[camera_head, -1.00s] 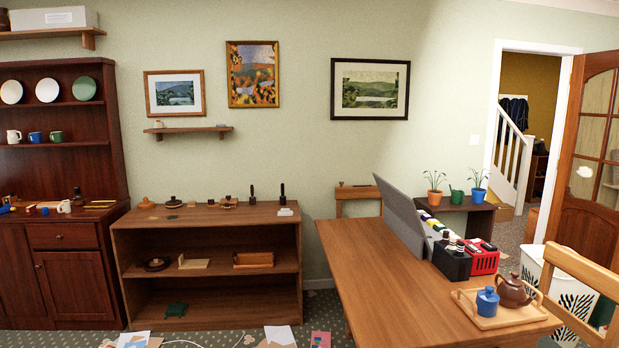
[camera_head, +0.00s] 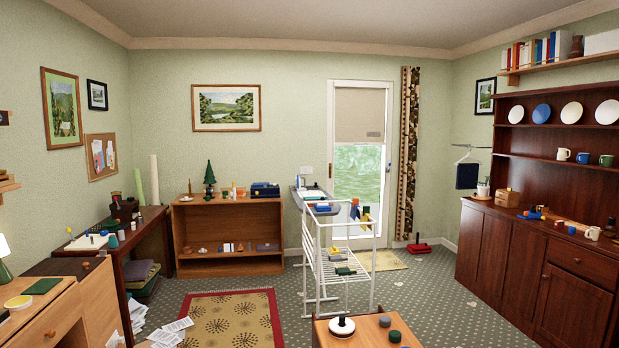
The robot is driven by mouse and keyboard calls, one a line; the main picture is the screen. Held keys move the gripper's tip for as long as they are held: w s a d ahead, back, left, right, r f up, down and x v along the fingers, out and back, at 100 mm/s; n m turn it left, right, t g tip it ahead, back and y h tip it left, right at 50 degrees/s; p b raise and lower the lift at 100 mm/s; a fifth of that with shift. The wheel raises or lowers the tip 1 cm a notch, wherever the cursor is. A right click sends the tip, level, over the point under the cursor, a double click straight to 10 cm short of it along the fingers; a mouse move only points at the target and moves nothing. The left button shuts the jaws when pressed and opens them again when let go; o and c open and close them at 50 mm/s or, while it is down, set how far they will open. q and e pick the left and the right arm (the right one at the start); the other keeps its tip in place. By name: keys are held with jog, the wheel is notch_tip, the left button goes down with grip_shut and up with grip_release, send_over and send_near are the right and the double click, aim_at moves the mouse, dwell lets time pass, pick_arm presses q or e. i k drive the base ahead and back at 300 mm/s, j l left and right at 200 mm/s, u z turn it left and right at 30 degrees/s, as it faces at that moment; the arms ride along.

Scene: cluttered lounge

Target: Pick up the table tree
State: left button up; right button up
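A small dark green table tree (camera_head: 209,174) with a stubby base stands upright on top of the low wooden shelf unit (camera_head: 228,241) against the far wall. It is across the room from me, left of the glazed door. Small items stand beside it on the same top. Neither of my grippers shows in this view.
A white drying rack (camera_head: 345,265) stands mid-room, right of the shelf unit. A low wooden table (camera_head: 362,334) is close in front. A red-bordered rug (camera_head: 230,318) and scattered papers (camera_head: 172,331) lie on the floor. A dark desk (camera_head: 130,240) lines the left wall, a dresser (camera_head: 540,262) the right.

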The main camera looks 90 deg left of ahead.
aim_at(210, 177)
jog(key=u, duration=3.5)
jog(key=i, duration=6.8)
jog(key=i+j+z, duration=0.15)
jog(key=i, duration=0.3)
jog(key=i+j+z, duration=0.2)
jog(key=i, duration=0.25)
jog(key=i+j+z, duration=0.15)
jog(key=i+j, duration=0.15)
jog(key=i, duration=0.15)
